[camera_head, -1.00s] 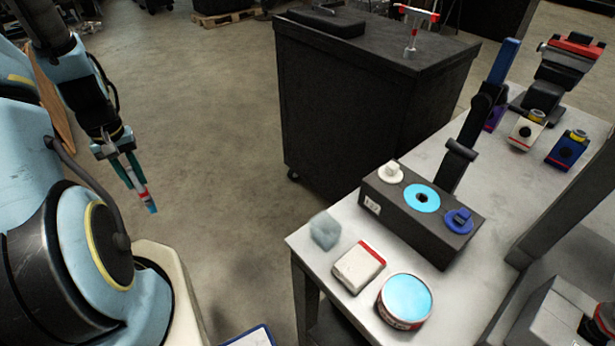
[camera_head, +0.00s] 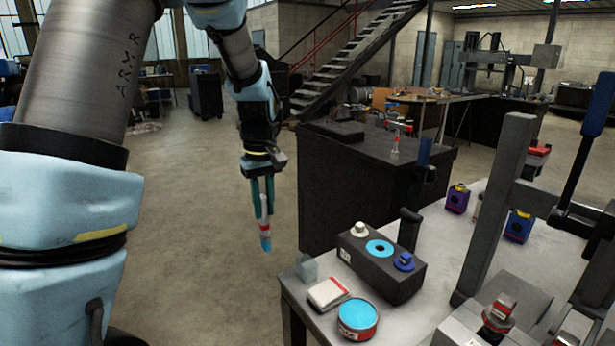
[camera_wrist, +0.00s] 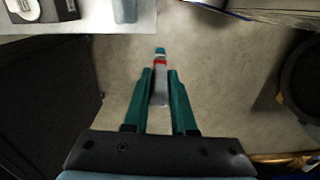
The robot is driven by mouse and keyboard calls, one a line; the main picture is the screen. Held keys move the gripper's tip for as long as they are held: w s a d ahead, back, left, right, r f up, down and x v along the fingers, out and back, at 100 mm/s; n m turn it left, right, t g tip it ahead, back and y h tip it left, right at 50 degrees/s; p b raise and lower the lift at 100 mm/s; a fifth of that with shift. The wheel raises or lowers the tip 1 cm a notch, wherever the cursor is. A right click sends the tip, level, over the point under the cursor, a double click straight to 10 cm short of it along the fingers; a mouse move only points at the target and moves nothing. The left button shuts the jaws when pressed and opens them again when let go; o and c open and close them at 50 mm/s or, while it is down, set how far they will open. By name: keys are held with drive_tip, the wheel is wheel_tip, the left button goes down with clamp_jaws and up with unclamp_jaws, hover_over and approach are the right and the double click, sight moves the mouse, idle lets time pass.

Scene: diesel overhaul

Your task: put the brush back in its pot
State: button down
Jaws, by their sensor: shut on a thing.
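The brush (camera_head: 265,239) is slim and pale, with a red band and a blue tip. My gripper (camera_head: 263,215) is shut on it with teal fingers, and the brush hangs tip down in the air over the floor, left of the bench. In the wrist view the brush (camera_wrist: 160,88) lies between the fingers of my gripper (camera_wrist: 160,74), its blue end pointing away. A round tin with a red and white side and a light blue top (camera_head: 357,317), likely the pot, stands at the bench's front edge. The brush is apart from it.
On the pale bench (camera_head: 442,240), a dark box (camera_head: 380,272) with a light blue ring and two knobs stands behind the tin. A red-and-white packet (camera_head: 328,293) and a grey translucent cube (camera_head: 307,268) sit left. A dark cabinet (camera_head: 350,185) stands behind. Floor left is clear.

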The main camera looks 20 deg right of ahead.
drive_tip(key=s+d+r, duration=0.6)
drive_tip(key=d+r, duration=0.1)
drive_tip(key=d, duration=0.1)
wheel_tip(320, 180, down, 7)
drive_tip(key=b, duration=0.5)
drive_tip(key=shift+n, duration=0.3)
drive_tip(key=shift+d, duration=0.1)
drive_tip(key=shift+f, duration=0.25)
wheel_tip(320, 180, down, 6)
drive_tip(key=b, duration=0.3)
drive_tip(key=c, duration=0.7)
unclamp_jaws()
drive_tip(key=shift+s, duration=0.1)
idle(0.3)
drive_tip(key=shift+o, duration=0.2)
wheel_tip(320, 180, up, 11)
drive_tip(key=b, duration=0.2)
